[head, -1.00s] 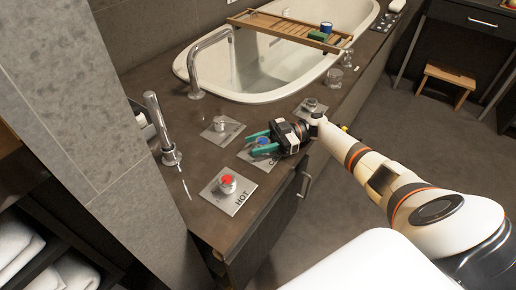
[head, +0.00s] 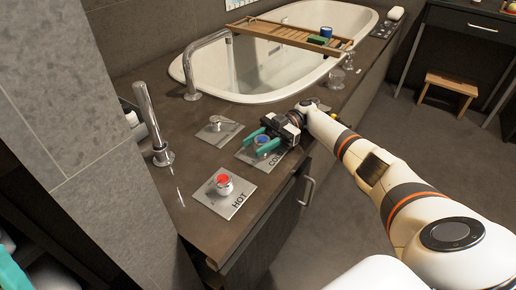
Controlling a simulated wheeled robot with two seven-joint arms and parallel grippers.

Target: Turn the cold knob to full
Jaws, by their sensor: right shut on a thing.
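The cold knob (head: 263,141) has a blue top and sits on a square metal plate marked COLD on the vanity deck. My right gripper (head: 262,143) reaches in from the right, its teal fingers on either side of the knob, shut on it. The fingers and gripper body hide part of the knob and plate. The hot knob (head: 223,184), with a red top, stands on its own HOT plate nearer to me. My left gripper is not clearly in view; only a bit of teal shows at the lower left edge.
Another metal knob (head: 216,124) on a plate stands behind, left of the cold knob. A curved spout (head: 189,75) and a hand shower (head: 154,125) rise from the deck. The bathtub (head: 270,86) with a wooden tray (head: 290,35) lies beyond. A stool (head: 449,88) stands at right.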

